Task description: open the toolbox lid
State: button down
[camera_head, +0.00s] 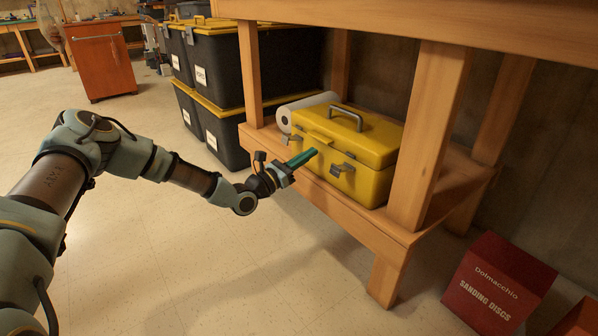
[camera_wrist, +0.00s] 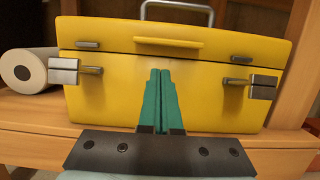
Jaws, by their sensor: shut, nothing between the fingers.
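The yellow toolbox (camera_head: 368,180) sits on the low wooden shelf under a workbench, with its lid (camera_head: 365,137) down and a grey handle (camera_head: 346,116) on top. In the wrist view its front (camera_wrist: 215,105) faces me, with a lip (camera_wrist: 168,41) at the middle of the lid. A left latch (camera_wrist: 75,71) and a right latch (camera_wrist: 252,85) stick out from the front. My gripper (camera_head: 314,152) has green fingers, closed together and empty, in front of the toolbox. In the wrist view the fingertips (camera_wrist: 160,72) are below the lip; I cannot tell whether they touch.
A white paper roll (camera_head: 306,108) lies on the shelf behind and left of the toolbox. A wooden bench leg (camera_head: 428,135) stands close at its right. Black bins with yellow lids (camera_head: 214,67) stand at the left. A red box (camera_head: 497,283) is on the floor at right.

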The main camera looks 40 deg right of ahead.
jog(key=shift+s+r, duration=0.1)
jog(key=shift+r, duration=1)
